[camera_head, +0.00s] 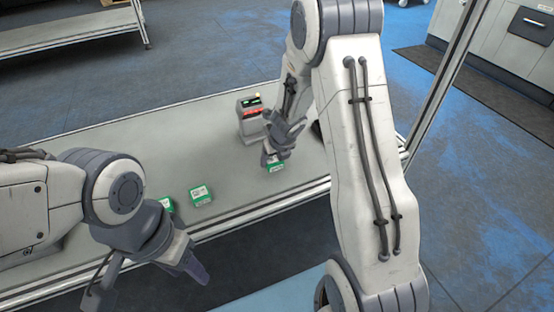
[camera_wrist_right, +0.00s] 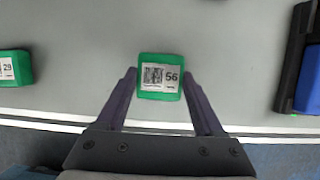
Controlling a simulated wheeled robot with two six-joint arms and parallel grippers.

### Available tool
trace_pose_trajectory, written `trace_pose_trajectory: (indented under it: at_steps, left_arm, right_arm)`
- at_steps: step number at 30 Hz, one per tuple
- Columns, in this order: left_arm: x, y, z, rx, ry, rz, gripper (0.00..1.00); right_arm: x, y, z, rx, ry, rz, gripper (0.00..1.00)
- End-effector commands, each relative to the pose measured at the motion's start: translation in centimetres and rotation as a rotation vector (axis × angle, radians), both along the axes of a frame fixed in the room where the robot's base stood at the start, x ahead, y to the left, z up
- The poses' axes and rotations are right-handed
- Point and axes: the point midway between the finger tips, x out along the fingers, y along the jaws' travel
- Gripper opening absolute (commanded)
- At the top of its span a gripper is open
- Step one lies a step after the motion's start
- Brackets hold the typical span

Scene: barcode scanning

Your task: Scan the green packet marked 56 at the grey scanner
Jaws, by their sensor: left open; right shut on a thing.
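The green packet marked 56 (camera_wrist_right: 160,77) sits between the fingertips of my right gripper (camera_wrist_right: 160,80), which is shut on it. Its white label with code and number faces the wrist camera. The grey scanner (camera_head: 249,128), with a red-lit front and a small display, stands just behind and left of the gripper. My left gripper (camera_head: 148,286) is open and empty at the table's front side, lower left.
Two other green packets lie on the grey table (camera_head: 110,160): one in the open (camera_head: 201,196), one partly behind my left arm (camera_head: 166,205). A packet marked 29 (camera_wrist_right: 14,69) shows in the wrist view. A blue thing with a black edge (camera_wrist_right: 310,80) is at its right.

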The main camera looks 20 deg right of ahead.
Motion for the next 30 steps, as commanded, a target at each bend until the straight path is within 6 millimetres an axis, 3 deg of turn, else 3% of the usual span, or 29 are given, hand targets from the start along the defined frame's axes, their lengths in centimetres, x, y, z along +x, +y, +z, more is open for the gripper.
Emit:
trace_pose_trajectory:
  at_steps: [7, 17, 24, 30]
  left_arm:
    - [0.0, 0.0, -0.1, 0.000, 0.000, 0.000, 0.50]
    - [0.0, 0.0, -0.2, 0.000, 0.000, 0.000, 0.50]
    - [0.0, 0.0, -0.3, 0.000, 0.000, 0.000, 0.50]
    - [0.0, 0.0, 0.8, 0.000, 0.000, 0.000, 0.50]
  right_arm:
    - [1.2, 0.1, -1.1, 0.000, 0.000, 0.000, 0.04]
    - [0.9, 0.0, -0.9, 0.000, -0.002, -0.001, 0.04]
    - [-3.5, -0.2, 2.6, -0.001, -0.004, -0.002, 0.04]
    - [-7.4, -0.3, 5.9, -0.002, -0.005, -0.003, 0.04]
